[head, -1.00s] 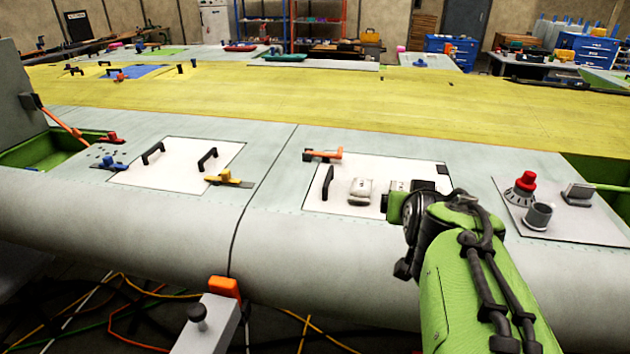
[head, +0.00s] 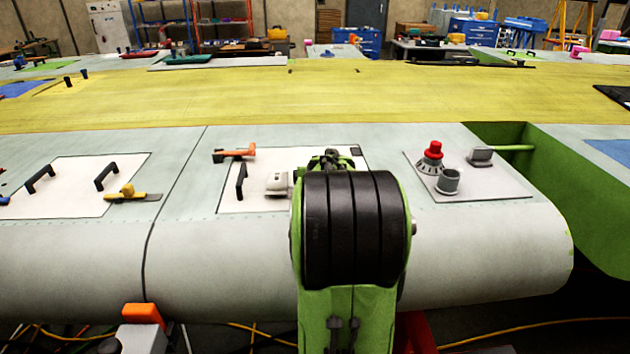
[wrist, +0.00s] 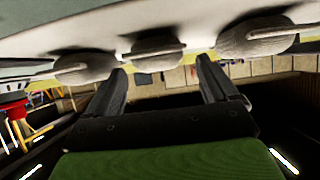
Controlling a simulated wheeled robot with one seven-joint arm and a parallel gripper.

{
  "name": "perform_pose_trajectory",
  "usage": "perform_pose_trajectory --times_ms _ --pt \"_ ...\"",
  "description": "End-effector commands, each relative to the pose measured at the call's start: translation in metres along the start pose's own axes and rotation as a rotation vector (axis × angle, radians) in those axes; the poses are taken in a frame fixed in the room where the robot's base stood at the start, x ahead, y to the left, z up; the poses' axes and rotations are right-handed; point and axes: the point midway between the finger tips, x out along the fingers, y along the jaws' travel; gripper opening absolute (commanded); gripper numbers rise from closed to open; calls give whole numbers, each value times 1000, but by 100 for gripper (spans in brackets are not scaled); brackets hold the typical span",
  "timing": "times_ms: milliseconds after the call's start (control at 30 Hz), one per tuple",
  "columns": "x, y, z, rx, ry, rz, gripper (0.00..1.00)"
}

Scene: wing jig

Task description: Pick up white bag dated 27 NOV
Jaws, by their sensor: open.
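A white bag (head: 277,183) lies on the white panel (head: 232,203) in the head view, just left of my arm. My arm hides the rest of the panel's middle. The wrist view looks upside down and shows three pale bags in a row: one at left (wrist: 87,68), one in the middle (wrist: 157,56) and one at right (wrist: 257,36). No date is readable on any of them, so I cannot tell which is 27 NOV. My gripper (wrist: 162,66) is open and empty, its fingers spread on either side of the middle bag in the picture; contact is not clear.
A black handle (head: 241,181) and an orange clamp (head: 236,153) sit at the panel's left. The yellow surface behind (head: 330,95) is mostly clear.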

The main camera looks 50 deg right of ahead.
Motion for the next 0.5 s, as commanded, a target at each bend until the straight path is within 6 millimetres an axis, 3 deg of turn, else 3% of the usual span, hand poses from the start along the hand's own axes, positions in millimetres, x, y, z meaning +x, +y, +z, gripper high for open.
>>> perform_pose_trajectory --times_ms 100,300,500 --pt "13 0 0 0 0 -1 86" --pt "13 0 -1 0 1 -1 86" --pt "13 0 0 -1 1 -1 56"
